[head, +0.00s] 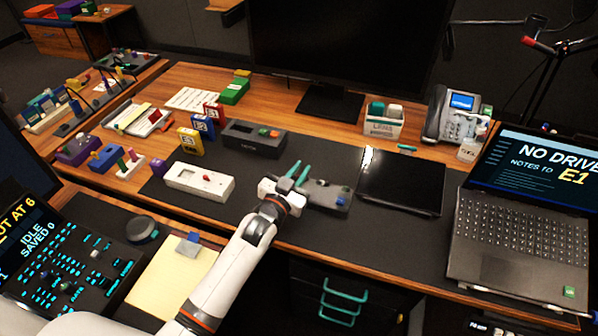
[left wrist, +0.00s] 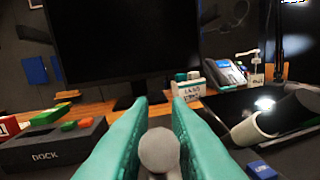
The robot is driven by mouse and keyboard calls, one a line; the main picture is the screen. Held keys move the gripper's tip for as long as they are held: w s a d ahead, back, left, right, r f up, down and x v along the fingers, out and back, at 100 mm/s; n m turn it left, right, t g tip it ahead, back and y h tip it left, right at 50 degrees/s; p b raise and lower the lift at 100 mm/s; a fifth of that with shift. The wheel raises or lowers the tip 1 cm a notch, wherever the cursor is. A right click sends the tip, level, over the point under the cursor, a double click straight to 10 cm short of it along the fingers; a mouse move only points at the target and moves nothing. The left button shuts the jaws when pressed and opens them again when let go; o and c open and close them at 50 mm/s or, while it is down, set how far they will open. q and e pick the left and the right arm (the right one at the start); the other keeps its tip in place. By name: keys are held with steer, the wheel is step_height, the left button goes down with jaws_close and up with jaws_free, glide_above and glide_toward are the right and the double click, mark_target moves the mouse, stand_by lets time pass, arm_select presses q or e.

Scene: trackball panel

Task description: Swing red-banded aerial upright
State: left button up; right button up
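My left gripper (head: 298,173) has two teal fingers, held a little apart over a dark grey panel (head: 329,196) near the desk's front edge. In the left wrist view a round grey knob (left wrist: 159,151) sits between the fingers (left wrist: 160,100). I cannot tell whether they press on it. What it is fixed to is hidden. I see no red band that clearly marks the aerial. A pale grey rounded piece (left wrist: 258,127) sticks in at the right of the wrist view, and I cannot identify it. A blue part (head: 341,201) is at the panel's right end. My right gripper is not in view.
A black tablet (head: 402,181) and an open laptop (head: 520,235) are to the right, a monitor (head: 350,50) behind.

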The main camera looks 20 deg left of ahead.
arm_select(q)
jaws_close()
steer(key=shift+w+r+p, duration=0.1)
steer(key=shift+r+p, duration=0.15)
steer(key=shift+p, duration=0.25)
steer(key=w+g+p, duration=0.1)
steer(key=p, duration=0.2)
steer(key=w+r+g+p, duration=0.1)
steer(key=w+g+p, duration=0.1)
steer(key=p, duration=0.2)
steer(key=w+r+g+p, duration=0.1)
steer(key=p, duration=0.3)
steer(key=shift+w+r+g+y, duration=0.15)
steer(key=shift+w+g+y, duration=0.15)
steer(key=shift+g, duration=0.1)
steer(key=shift+w+d+f+n+g+p, duration=0.1)
steer(key=shift+w+n+g+p, duration=0.05)
steer(key=shift+w+g+p, duration=0.35)
steer(key=shift+w+f+n+g+p, duration=0.1)
steer(key=shift+w+n+g+p, duration=0.05)
steer(key=shift+w+g+p, duration=0.35)
steer(key=shift+f, duration=0.1)
steer(key=shift+o, duration=2.1)
jaws_free()
steer(key=shift+w, duration=0.1)
